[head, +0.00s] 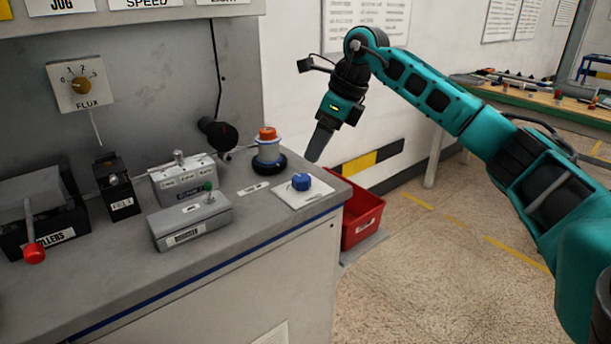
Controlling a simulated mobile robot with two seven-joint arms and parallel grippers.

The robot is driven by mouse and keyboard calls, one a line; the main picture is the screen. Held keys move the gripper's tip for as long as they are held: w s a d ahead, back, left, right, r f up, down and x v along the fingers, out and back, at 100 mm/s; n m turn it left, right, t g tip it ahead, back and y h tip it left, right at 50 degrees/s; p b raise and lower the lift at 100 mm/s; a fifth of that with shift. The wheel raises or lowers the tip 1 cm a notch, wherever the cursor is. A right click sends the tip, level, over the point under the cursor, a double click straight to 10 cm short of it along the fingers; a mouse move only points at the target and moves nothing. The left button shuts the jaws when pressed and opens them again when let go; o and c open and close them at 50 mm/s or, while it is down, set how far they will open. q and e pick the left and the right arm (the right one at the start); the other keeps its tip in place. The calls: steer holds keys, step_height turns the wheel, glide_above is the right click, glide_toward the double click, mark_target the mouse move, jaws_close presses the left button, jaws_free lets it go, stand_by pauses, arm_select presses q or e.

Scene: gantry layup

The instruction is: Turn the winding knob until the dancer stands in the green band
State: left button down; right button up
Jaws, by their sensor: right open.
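A blue knob (300,182) sits on a white plate at the right front corner of the grey bench. Its label is too small to read, so I cannot tell whether it is the winding knob. My right gripper (318,147) is open and empty. It points down, just above and beyond the blue knob in the picture, apart from it. Its fingers show nearly edge-on. A yellowish dial knob (80,84) marked FLUX is on the back panel. I cannot make out a dancer or a green band. My left gripper is not in view.
A spool-like part with an orange top (268,148) stands left of the blue knob. Grey switch boxes (190,220), a black handwheel (218,132) and a red-tipped lever (34,250) are further left. A red bin (362,212) stands beside the bench's right end.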

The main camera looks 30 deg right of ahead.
mark_target(302, 177)
steer(key=b+x, duration=0.1)
steer(key=x, duration=0.7)
steer(key=shift+w+a+f, duration=0.1)
steer(key=shift+w+f, duration=0.05)
steer(key=shift+f, duration=0.15)
steer(key=c, duration=1.1)
